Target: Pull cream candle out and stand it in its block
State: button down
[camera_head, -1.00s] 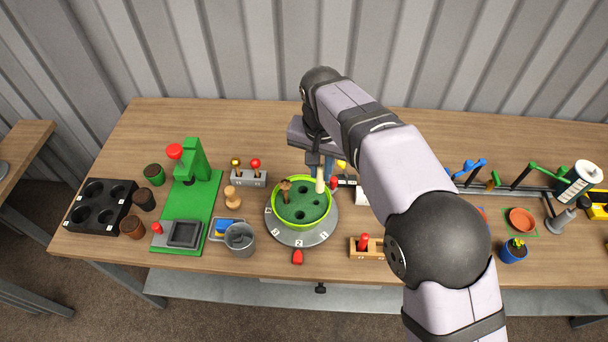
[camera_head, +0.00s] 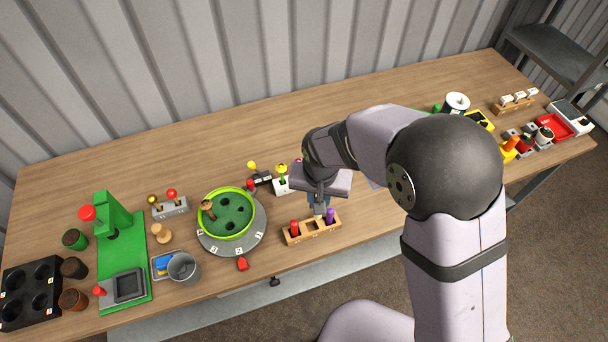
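The wooden block (camera_head: 297,239) stands near the table's front edge. A red candle (camera_head: 295,227) is upright in its left part and a purple candle (camera_head: 330,215) in its right part. My gripper (camera_head: 318,211) points down over the block between these two. A small pale tip of the cream candle (camera_head: 318,216) shows at the fingers; the rest is hidden by my gripper. I cannot tell whether its lower end is inside the block. The green round bowl (camera_head: 253,226) on the grey turntable has dark holes and a brown piece, and no cream candle shows in it.
A red pointer (camera_head: 242,264) lies before the turntable. Yellow flower pieces (camera_head: 282,170) stand behind the block. To the left are a grey cup (camera_head: 184,268) and a green press (camera_head: 112,213). Bare table lies behind the bowl.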

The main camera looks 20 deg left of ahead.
notch_tip(320, 180, down, 3)
jog(key=shift+s+a+n, duration=0.1)
jog(key=shift+n, duration=0.3)
jog(key=shift+w+a+r, duration=0.1)
jog(key=shift+w+a, duration=0.5)
jog(key=shift+a, duration=0.2)
jog(key=shift+f+b, duration=2.2)
jog(key=shift+f, duration=0.7)
jog(key=shift+f+b, duration=1.45)
jog(key=shift+f, duration=0.5)
jog(key=c, duration=1.6)
grip_release()
